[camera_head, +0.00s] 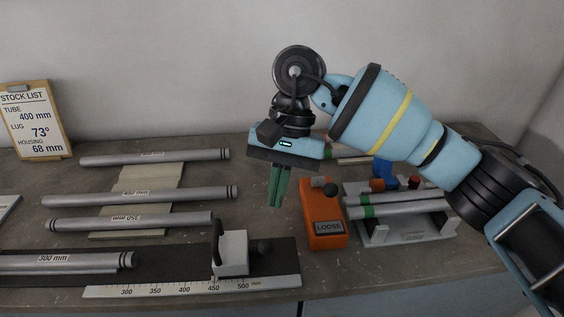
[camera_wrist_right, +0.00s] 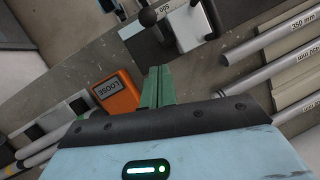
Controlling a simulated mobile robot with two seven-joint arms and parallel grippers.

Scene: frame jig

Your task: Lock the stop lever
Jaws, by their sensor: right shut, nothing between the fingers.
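The stop block (camera_head: 232,254), a pale block, sits on the dark rail by the ruler, near the 450 mark. A black upright bar (camera_head: 217,240) stands at its left side and a black ball knob (camera_head: 263,246) at its right. In the right wrist view the block (camera_wrist_right: 184,24) and its knob (camera_wrist_right: 148,17) show at the top, beyond the fingertips. My right gripper (camera_head: 275,204) points down with its green fingers shut and empty, above and behind the block, apart from it. The fingers also show in the wrist view (camera_wrist_right: 157,70). My left gripper is out of view.
An orange box (camera_head: 324,220) labelled LOOSE stands just right of my fingers. Beyond it, a grey rack (camera_head: 405,233) holds tubes with green bands. Loose tubes, one of them (camera_head: 140,197) labelled, lie left. A 300 mm tube (camera_head: 65,263) lies on the rail. A ruler (camera_head: 190,287) runs along the front.

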